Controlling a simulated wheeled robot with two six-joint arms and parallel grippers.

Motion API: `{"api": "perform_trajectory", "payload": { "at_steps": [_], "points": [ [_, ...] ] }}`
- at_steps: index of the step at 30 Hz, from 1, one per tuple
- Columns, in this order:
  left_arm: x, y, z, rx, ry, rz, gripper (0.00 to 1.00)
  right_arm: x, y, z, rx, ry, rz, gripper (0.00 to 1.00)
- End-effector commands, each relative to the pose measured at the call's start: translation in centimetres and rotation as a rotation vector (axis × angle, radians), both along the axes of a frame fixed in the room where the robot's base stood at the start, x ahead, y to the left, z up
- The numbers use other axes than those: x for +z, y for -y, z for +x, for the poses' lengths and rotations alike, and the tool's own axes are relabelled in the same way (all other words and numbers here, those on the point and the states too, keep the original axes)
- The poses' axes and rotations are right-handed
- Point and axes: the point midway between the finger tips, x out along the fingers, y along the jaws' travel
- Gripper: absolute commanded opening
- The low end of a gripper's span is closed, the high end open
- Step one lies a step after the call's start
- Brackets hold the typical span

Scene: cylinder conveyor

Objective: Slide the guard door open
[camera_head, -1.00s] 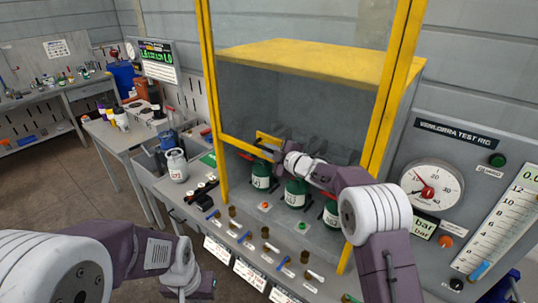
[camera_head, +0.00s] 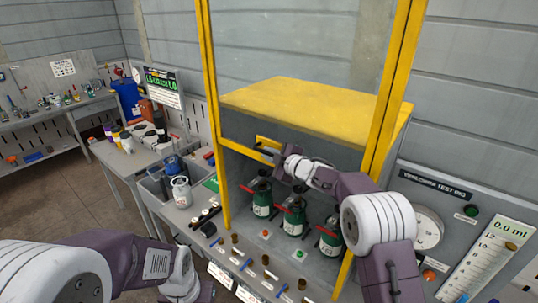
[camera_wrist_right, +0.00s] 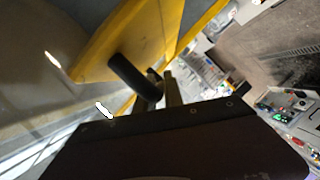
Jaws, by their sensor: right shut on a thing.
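The guard door is a clear pane in a yellow frame (camera_head: 210,90) on the front of the test rig. Its lower edge stands above the green cylinders (camera_head: 293,220), with an open gap below. A yellow handle plate (camera_head: 268,142) sits low on the door. My right gripper (camera_head: 279,157) is shut on the door's handle. In the right wrist view the dark handle bar (camera_wrist_right: 135,78) stands out from the yellow plate (camera_wrist_right: 105,50), by my fingers. My left gripper (camera_head: 192,287) hangs low at the left, away from the door; its jaws are unclear.
Several small valves and buttons line the rig's front ledge (camera_head: 235,252). A gauge (camera_head: 428,228) and a scale panel (camera_head: 485,262) stand right of the door. A grey-white canister (camera_head: 181,192) stands on the left beside a side table (camera_head: 130,160). Floor is clear at the far left.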

Motion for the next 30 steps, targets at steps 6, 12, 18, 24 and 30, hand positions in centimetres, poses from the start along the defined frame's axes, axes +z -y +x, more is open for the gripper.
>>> {"api": "perform_trajectory", "payload": {
  "at_steps": [6, 12, 18, 24, 30],
  "points": [
    [0.0, 0.0, 0.0, 0.000, 0.000, 0.000, 0.00, 0.0, 0.0, 0.0, 0.001, 0.001, 0.001, 0.00],
    [0.0, 0.0, 0.0, 0.000, 0.000, 0.000, 0.00, 0.0, 0.0, 0.0, 0.000, 0.001, 0.001, 0.34],
    [-0.2, 0.0, 0.0, 0.000, 0.000, 0.000, 0.00, 0.0, 0.1, -0.1, -0.001, 0.001, 0.000, 0.34],
    [-2.1, 0.0, 0.0, 0.000, 0.000, 0.000, 0.00, 0.1, 1.5, -2.0, -0.003, 0.002, -0.001, 0.34],
    [-3.8, 0.0, 0.0, 0.000, 0.000, 0.000, 0.00, 1.0, 3.7, -5.1, -0.002, 0.003, 0.000, 0.34]
  ]
}}
